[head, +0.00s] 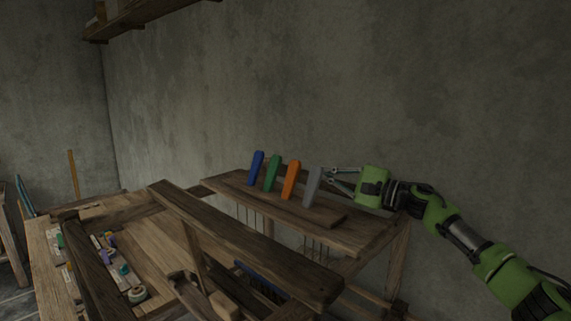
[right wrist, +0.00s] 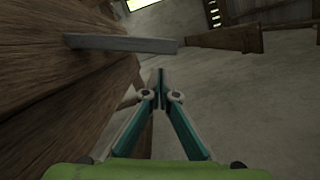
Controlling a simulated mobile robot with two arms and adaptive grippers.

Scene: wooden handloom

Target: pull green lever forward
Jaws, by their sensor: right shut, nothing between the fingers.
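The green lever (head: 271,173) stands in the head view between the blue lever (head: 256,168) and the orange lever (head: 291,180) on the wooden loom top. The grey lever (head: 312,187) stands at the right end of the row. My right gripper (head: 330,172) is to the right of the row, beside the grey lever and apart from the green one. In the right wrist view its fingers (right wrist: 160,84) are shut and empty, and the grey lever (right wrist: 125,43) lies across the view beyond them. My left gripper is not in view.
The levers rise from a wooden board (head: 330,214). A thick loom beam (head: 235,240) runs in front of it. Spools and small coloured items (head: 125,270) lie in the loom at the left. A bare wall stands behind, and the space above the levers is free.

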